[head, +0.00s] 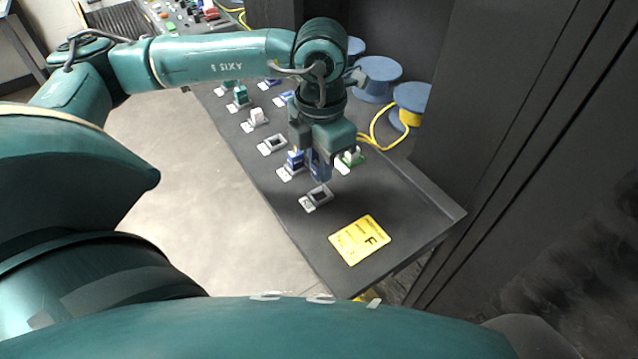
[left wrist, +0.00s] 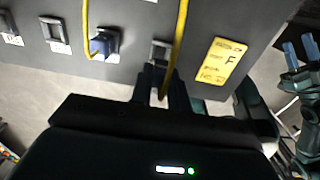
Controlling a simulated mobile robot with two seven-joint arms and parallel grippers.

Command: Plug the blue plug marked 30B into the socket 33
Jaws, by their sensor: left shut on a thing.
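My left gripper (head: 320,172) points down just above the front empty socket (head: 319,195). It is shut on a plug that its fingers mostly hide. A yellow cable (left wrist: 178,45) rises from between the fingers in the left wrist view. The front socket (left wrist: 160,50) lies just beyond the fingertips there, apart from them. Its small label (head: 307,204) is too small to read surely. A blue plug (head: 295,158) sits in the neighbouring socket, and it also shows in the left wrist view (left wrist: 103,43). My right gripper (left wrist: 301,50) is at the right edge, fingers apart and empty.
A yellow card marked F (head: 360,239) lies near the front end of the dark table (head: 435,212). Another empty socket (head: 272,145) and a white plug (head: 257,116) are farther back. Blue spools (head: 376,75) with yellow cable stand along the wall behind.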

